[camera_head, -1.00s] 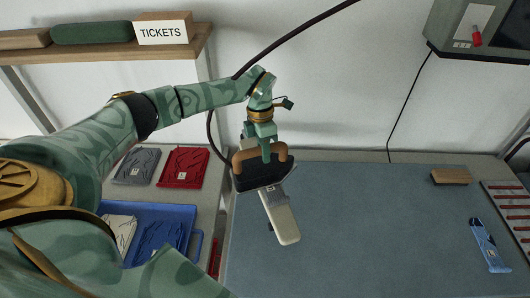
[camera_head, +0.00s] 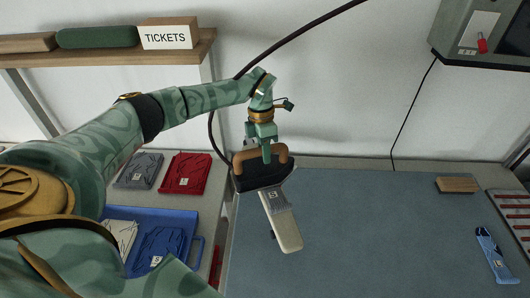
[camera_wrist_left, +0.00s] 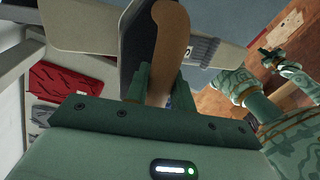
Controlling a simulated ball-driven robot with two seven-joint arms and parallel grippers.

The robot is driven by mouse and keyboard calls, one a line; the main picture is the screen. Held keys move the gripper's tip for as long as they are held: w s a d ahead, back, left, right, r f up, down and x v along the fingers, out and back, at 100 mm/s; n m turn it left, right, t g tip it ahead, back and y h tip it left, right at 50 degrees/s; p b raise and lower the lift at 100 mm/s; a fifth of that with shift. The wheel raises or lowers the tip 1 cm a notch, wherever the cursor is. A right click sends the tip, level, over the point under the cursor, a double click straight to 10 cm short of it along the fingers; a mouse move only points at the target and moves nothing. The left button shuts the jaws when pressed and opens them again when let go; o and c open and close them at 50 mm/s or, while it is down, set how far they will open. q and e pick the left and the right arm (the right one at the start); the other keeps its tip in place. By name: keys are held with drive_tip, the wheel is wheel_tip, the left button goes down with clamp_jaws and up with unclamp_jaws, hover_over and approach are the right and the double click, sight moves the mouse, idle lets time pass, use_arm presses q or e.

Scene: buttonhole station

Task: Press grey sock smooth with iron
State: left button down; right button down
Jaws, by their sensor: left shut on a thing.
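My left gripper (camera_head: 267,153) is shut on the tan handle of the dark iron (camera_head: 258,177); the left wrist view shows its fingers around the handle (camera_wrist_left: 167,50). The iron is at the far end of a narrow cream board (camera_head: 287,236). The grey sock (camera_head: 273,196), with a small pale tag, lies on this board and comes out from under the iron's near edge in the picture. The rest of it is hidden. I cannot tell whether the iron touches it. A green patterned arm of mine (camera_wrist_left: 238,86) shows in the left wrist view; its finger opening is unclear.
A blue tray (camera_head: 190,217) with folded garments stands left of the blue-grey table (camera_head: 360,235). Grey and red folded garments (camera_head: 185,172) lie behind it. A blue sock (camera_head: 495,257) and wooden block (camera_head: 457,185) are at right. The middle of the table is clear. A cable hangs behind the iron.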

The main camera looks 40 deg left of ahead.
use_arm(q)
drive_tip(key=shift+w+a, duration=0.1)
drive_tip(key=shift+w, duration=0.05)
drive_tip(key=shift+w+a+b, duration=0.45)
drive_tip(key=shift+a+b, duration=0.05)
drive_tip(key=shift+a, duration=0.1)
drive_tip(key=shift+r, duration=0.1)
drive_tip(key=shift+s+d+p, duration=0.6)
drive_tip(key=shift+d+p, duration=0.2)
drive_tip(key=shift+p, duration=0.15)
drive_tip(key=shift+s+d+p, duration=0.2)
drive_tip(key=shift+d+p, duration=0.05)
drive_tip(key=shift+p, duration=0.1)
drive_tip(key=shift+s+d+p, duration=0.35)
drive_tip(key=shift+d+p, duration=0.15)
drive_tip(key=shift+s+d, duration=0.15)
drive_tip(key=shift+d, duration=0.05)
drive_tip(key=shift+s+d+p, duration=0.45)
drive_tip(key=shift+d+p, duration=0.1)
drive_tip(key=shift+p, duration=0.2)
